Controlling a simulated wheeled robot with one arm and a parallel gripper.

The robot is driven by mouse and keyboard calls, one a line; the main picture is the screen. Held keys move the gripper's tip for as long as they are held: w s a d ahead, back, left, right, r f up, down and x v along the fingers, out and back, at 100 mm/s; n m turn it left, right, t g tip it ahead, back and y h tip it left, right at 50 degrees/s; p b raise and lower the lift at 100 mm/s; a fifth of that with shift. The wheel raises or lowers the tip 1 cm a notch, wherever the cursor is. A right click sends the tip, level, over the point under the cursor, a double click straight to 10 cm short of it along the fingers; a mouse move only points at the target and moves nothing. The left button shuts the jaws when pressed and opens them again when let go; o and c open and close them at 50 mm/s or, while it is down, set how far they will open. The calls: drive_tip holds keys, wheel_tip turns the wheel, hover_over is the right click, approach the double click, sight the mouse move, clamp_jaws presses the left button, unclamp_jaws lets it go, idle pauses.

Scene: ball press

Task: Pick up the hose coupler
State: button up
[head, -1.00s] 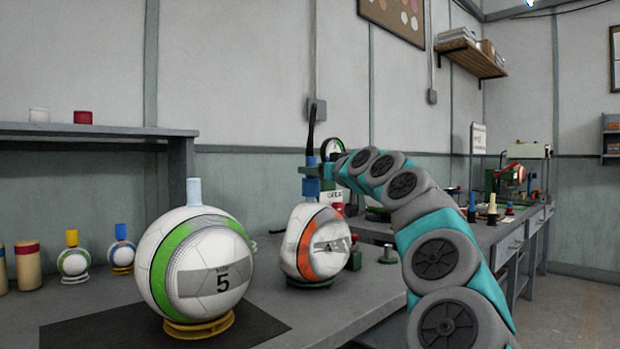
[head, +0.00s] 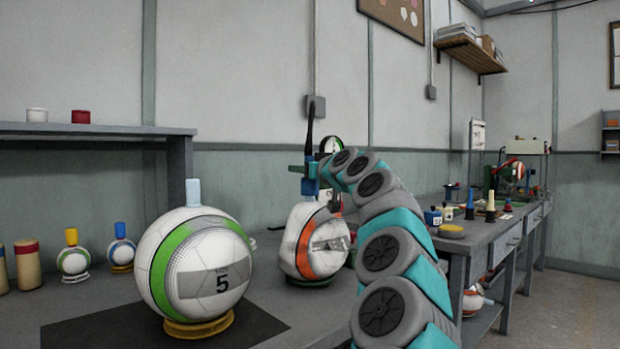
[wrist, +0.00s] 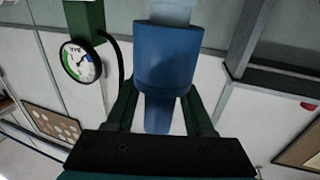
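The blue hose coupler (head: 310,187) stands upright above the grey, orange and white ball (head: 314,243), with a black hose (head: 314,125) rising above it. My gripper (head: 316,183) is at the coupler's right side in the head view, small and partly hidden by my wrist. In the wrist view the coupler (wrist: 168,58) fills the upper middle, with a pale blue piece (wrist: 170,12) at its top end. My dark green gripper fingers (wrist: 161,98) lie on either side of its narrower part. The fingertips are hidden behind the wide collar, so contact is unclear.
A pressure gauge (wrist: 80,60) on a green arm is close by. A green-striped ball (head: 200,265) on a yellow ring stands left on the bench (head: 80,305). A yellow disc (head: 451,231) and several small fittings stand on the right bench. The floor at right is clear.

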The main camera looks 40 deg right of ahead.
clamp_jaws()
idle(0.5)
